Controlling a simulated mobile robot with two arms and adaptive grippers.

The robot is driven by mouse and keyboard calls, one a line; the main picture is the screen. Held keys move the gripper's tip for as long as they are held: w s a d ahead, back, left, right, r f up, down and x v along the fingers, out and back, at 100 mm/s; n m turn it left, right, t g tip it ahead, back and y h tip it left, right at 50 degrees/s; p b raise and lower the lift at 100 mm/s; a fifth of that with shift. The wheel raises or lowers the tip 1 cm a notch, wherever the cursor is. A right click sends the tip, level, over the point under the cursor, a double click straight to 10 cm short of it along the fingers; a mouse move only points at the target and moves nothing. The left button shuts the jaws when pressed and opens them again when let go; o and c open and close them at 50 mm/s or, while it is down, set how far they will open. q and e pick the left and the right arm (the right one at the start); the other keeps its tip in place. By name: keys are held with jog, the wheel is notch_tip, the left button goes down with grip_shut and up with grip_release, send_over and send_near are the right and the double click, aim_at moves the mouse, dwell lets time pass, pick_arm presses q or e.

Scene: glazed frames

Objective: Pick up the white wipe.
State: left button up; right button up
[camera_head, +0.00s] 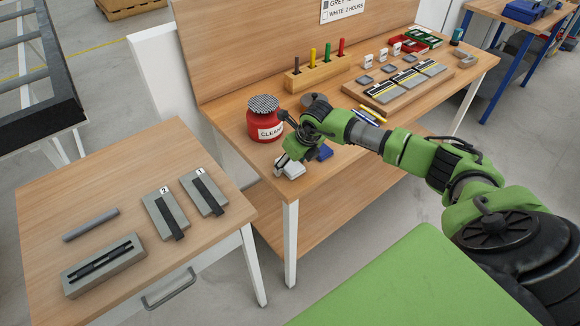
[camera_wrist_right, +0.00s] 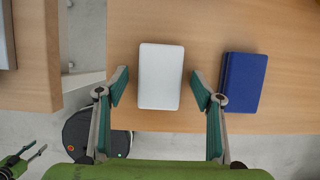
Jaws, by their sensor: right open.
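The white wipe (camera_wrist_right: 160,77) is a flat, pale block lying on the workbench near its front edge. It also shows in the head view (camera_head: 292,170), partly hidden by my right gripper (camera_head: 285,160). In the right wrist view my right gripper (camera_wrist_right: 159,88) is open, with one teal finger on each side of the wipe's lower half. Gaps show between the fingers and the wipe, and nothing is held. A small green arm end with dark fingers, seemingly my left gripper (camera_wrist_right: 30,155), shows at the lower left of the wrist view, too small to judge.
A dark blue wipe (camera_wrist_right: 244,82) lies just right of the white one, close to the right finger. A red jar (camera_head: 264,126) stands behind. A pen block (camera_head: 315,72) and a parts board (camera_head: 400,82) are farther back. The side table (camera_head: 125,150) is at left.

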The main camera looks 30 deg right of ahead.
dwell(0.3)
jog(key=c, duration=1)
jog(key=shift+r+p, duration=0.25)
jog(key=shift+p, duration=0.15)
jog(key=shift+w+r+b, duration=0.1)
jog(key=shift+r+b, duration=0.65)
jog(key=shift+b, duration=0.45)
jog(key=shift+s+a+r+b, duration=0.35)
jog(key=shift+a+r+b, duration=0.65)
jog(key=shift+a+r, duration=1.1)
jog(key=shift+s+a+r+b, duration=0.3)
jog(key=shift+a+r+b, duration=0.75)
jog(key=shift+a+r, duration=1.1)
jog(key=shift+s+a+r+b, duration=0.35)
jog(key=shift+a+r+b, duration=0.9)
jog(key=shift+a, duration=1.45)
